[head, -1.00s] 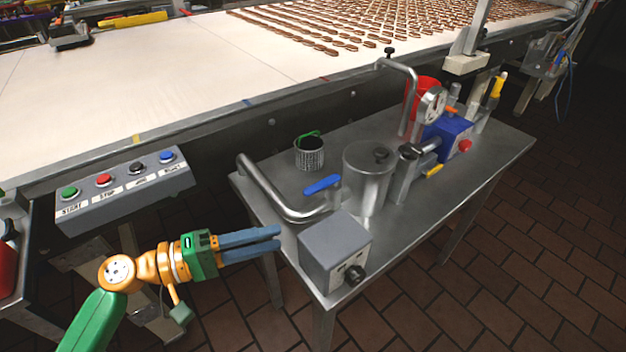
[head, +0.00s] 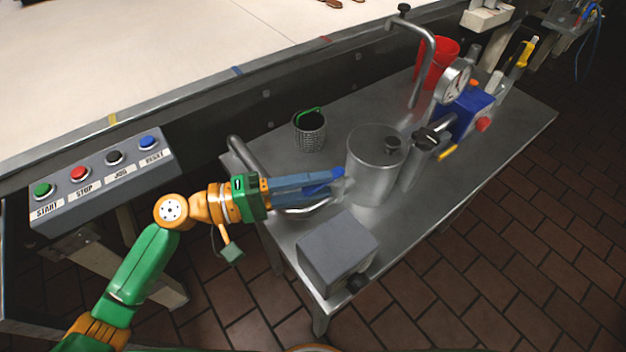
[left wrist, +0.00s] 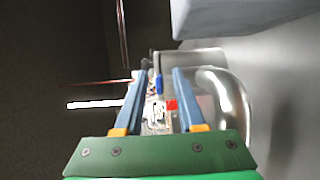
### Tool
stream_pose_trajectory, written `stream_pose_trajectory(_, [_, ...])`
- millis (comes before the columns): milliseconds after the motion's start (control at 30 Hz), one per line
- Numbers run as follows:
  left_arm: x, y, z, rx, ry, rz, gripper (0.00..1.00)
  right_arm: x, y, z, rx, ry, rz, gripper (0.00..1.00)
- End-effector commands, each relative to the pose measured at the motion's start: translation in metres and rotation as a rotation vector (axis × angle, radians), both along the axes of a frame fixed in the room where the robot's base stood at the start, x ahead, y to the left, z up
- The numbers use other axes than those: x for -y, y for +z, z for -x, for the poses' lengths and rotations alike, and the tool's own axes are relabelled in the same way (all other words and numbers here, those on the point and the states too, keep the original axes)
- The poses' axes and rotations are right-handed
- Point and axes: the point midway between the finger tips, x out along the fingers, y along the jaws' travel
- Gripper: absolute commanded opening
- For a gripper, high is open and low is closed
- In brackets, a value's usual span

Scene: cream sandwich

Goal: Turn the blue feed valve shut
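The blue feed valve handle (head: 338,172) is on the pipe beside the steel hopper (head: 374,170) on the metal cart. It is partly hidden by my left gripper's fingers in the head view. My left gripper (head: 325,183) reaches in from the left, level with the handle. In the left wrist view its two blue-grey fingers (left wrist: 158,72) are spread apart, and the narrow blue handle (left wrist: 158,86) shows between them with a gap on each side. I see no contact. My right gripper is not in view.
A bent steel pipe (head: 240,150) runs close by the left gripper. A grey box with a black knob (head: 337,250) stands in front of it. A mesh cup (head: 310,132) stands behind. A button panel (head: 105,180) is at the left, below the conveyor (head: 150,60).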

Motion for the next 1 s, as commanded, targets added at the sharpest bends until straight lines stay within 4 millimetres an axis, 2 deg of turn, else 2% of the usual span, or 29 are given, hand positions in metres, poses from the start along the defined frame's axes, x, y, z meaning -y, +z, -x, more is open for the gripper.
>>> stream_pose_trajectory(33, [0.0,0.0,0.0,0.0,0.0,0.0,0.31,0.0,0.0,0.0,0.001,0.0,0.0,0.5])
stream_pose_trajectory(133, [0.0,0.0,0.0,0.0,0.0,0.0,0.04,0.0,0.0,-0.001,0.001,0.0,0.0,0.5])
stream_pose_trajectory(167, [0.0,0.0,0.0,0.0,0.0,0.0,0.0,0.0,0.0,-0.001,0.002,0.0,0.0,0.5])
stream_pose_trajectory(400, [0.0,0.001,0.0,-0.001,0.009,0.0,0.0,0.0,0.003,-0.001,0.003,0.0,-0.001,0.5])
stream_pose_trajectory(733, [0.012,0.006,0.012,-0.01,0.316,0.001,0.0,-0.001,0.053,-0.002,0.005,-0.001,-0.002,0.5])
stream_pose_trajectory(1000, [0.014,0.0,0.013,0.0,0.4,0.001,0.0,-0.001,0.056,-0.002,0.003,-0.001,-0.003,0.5])
